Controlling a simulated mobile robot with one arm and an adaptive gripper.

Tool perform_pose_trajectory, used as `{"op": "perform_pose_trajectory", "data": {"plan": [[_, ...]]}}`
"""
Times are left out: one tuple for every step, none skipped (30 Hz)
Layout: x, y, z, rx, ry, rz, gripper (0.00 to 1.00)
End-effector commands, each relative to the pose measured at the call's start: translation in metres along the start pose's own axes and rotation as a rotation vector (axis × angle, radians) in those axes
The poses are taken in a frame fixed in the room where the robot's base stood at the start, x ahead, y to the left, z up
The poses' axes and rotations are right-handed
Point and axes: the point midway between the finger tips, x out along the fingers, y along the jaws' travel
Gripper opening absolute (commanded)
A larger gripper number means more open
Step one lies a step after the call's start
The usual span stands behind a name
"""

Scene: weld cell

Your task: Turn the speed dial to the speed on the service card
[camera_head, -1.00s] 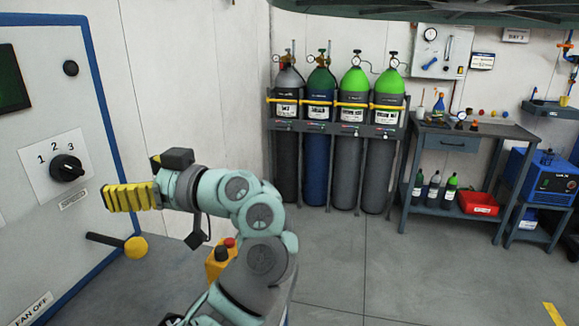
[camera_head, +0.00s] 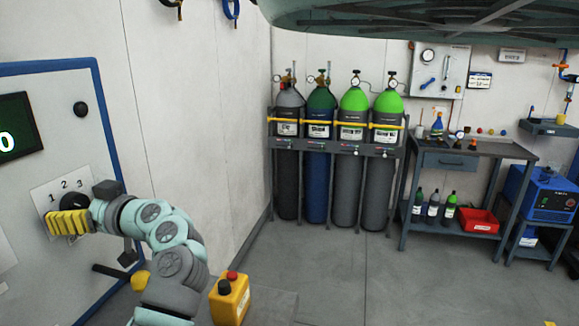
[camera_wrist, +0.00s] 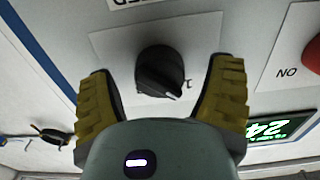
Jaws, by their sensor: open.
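The black speed dial (camera_head: 72,202) sits on a white plate (camera_head: 42,196) marked 1, 2, 3 on the panel at the left of the head view. My gripper (camera_head: 66,222), with yellow ribbed fingers, is in front of the plate and partly hides the dial. In the wrist view the dial (camera_wrist: 160,72) lies between my two open fingers (camera_wrist: 160,82), with a gap on each side.
A green-digit display (camera_head: 15,125) is above the plate. A red button (camera_wrist: 312,62) is beside the dial. A black-handled lever with a yellow hub (camera_head: 140,280) is below. A yellow box with a red button (camera_head: 231,298), gas cylinders (camera_head: 318,180) and a bench (camera_head: 478,150) stand right.

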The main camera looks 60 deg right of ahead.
Motion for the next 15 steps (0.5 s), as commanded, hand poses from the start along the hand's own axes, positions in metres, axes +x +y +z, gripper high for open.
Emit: {"op": "perform_pose_trajectory", "data": {"plan": [[0.0011, -0.0006, 0.0001, 0.000, -0.001, -0.002, 0.81], [0.0011, -0.0005, 0.0002, 0.000, 0.000, -0.001, 0.81], [0.0011, -0.0004, 0.0003, 0.000, 0.000, -0.001, 0.81], [0.0010, -0.0004, 0.0004, 0.000, 0.000, -0.001, 0.81], [0.0009, -0.0004, 0.0004, 0.000, 0.000, -0.001, 0.81], [0.0009, -0.0003, 0.0004, 0.000, 0.000, -0.001, 0.81], [0.0008, -0.0003, 0.0004, 0.000, 0.000, -0.001, 0.83], [0.0007, -0.0002, 0.0003, 0.000, 0.000, -0.001, 0.80], [0.0007, -0.0002, 0.0003, 0.000, 0.000, -0.001, 0.76], [0.0006, -0.0002, 0.0004, 0.000, 0.000, 0.000, 0.73], [0.0006, -0.0002, 0.0003, 0.001, 0.000, 0.000, 0.70], [0.0005, -0.0001, 0.0003, 0.000, 0.000, 0.000, 0.66], [0.0004, 0.0000, 0.0003, 0.000, 0.000, 0.000, 0.62], [0.0004, 0.0000, 0.0003, 0.000, 0.000, 0.000, 0.59], [0.0003, 0.0000, 0.0003, 0.000, 0.000, 0.000, 0.55]]}}
